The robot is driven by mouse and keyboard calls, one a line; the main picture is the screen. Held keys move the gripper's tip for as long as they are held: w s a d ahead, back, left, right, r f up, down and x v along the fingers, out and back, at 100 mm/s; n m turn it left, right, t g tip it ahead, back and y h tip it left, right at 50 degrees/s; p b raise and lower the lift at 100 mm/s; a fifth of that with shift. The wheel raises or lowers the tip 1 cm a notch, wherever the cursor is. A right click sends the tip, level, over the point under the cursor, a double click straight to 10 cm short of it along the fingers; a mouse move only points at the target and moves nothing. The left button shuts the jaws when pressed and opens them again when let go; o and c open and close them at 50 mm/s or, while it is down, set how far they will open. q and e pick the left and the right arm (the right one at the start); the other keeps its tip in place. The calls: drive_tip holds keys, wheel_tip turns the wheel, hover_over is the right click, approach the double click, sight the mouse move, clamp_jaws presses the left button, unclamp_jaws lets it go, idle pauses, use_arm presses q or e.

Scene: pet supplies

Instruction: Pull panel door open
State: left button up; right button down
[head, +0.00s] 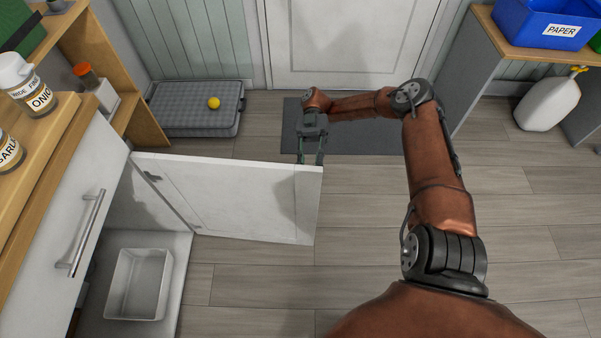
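The white panel door (235,190) stands swung out from the cabinet at the left, roughly square to its front. Its hinged edge is at the cabinet and its free edge is at the right. My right gripper (311,160) points down at the far side of the door, close to the free end. Its two fingers show apart at the top, but their tips are hidden behind the door. Any handle on that side is hidden too, so I cannot tell whether they hold anything. My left gripper is not in view.
A white bin (138,284) sits inside the open cabinet. Above it is a drawer front with a bar handle (86,233). Jars (25,86) stand on the counter. The floor to the right is clear.

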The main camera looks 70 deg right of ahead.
drive_tip(key=shift+w+d, duration=0.1)
drive_tip(key=shift+d, duration=0.05)
drive_tip(key=c, duration=1.6)
unclamp_jaws()
wheel_tip(320, 180, up, 10)
